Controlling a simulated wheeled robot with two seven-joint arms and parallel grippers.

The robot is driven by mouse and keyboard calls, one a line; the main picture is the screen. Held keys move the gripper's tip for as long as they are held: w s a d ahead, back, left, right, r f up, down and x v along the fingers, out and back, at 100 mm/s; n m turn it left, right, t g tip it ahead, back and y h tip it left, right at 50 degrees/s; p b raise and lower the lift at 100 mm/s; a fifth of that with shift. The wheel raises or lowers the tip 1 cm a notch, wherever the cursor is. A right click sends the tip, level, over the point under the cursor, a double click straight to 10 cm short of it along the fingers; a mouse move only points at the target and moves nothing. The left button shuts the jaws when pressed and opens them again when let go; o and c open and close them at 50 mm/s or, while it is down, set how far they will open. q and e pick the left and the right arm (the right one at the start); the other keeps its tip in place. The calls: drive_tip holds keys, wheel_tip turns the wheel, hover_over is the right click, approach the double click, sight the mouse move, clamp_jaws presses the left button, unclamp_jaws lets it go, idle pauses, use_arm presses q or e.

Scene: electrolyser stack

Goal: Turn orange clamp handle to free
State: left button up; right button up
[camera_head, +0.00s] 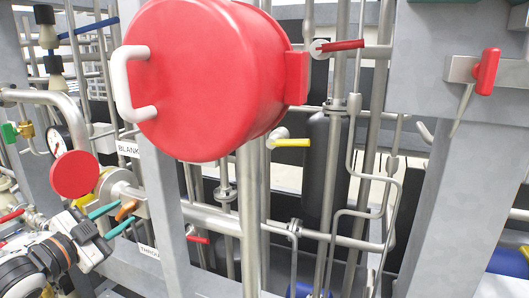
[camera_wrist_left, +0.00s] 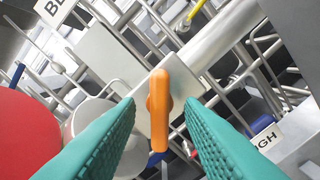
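The orange clamp handle (camera_head: 126,210) sits low on the left, beside a round metal pipe fitting (camera_head: 118,190). In the left wrist view the orange handle (camera_wrist_left: 158,110) stands upright in the picture, at the middle, in front of a grey plate. My left gripper (camera_head: 112,220) has teal fingers and comes in from the lower left. In the wrist view its fingers (camera_wrist_left: 161,106) are open, one on each side of the handle, with visible gaps to it. Whether the handle lies fully between the tips in depth is hard to tell. My right gripper is not in view.
A large red cylinder with a white handle (camera_head: 215,75) fills the upper middle. A red disc (camera_head: 73,175) and a pressure gauge (camera_head: 58,143) are close to my left wrist. A grey post (camera_head: 165,215) stands just right of the orange handle. Pipes crowd behind.

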use_arm(q)
clamp_jaws()
drive_tip(key=n+p, duration=0.1)
drive_tip(key=n, duration=0.1)
drive_tip(key=shift+r+n+p, duration=0.1)
drive_tip(key=shift+n+p, duration=0.2)
drive_tip(key=shift+p, duration=0.05)
drive_tip(key=shift+n+p, duration=0.6)
drive_tip(key=shift+n, duration=0.3)
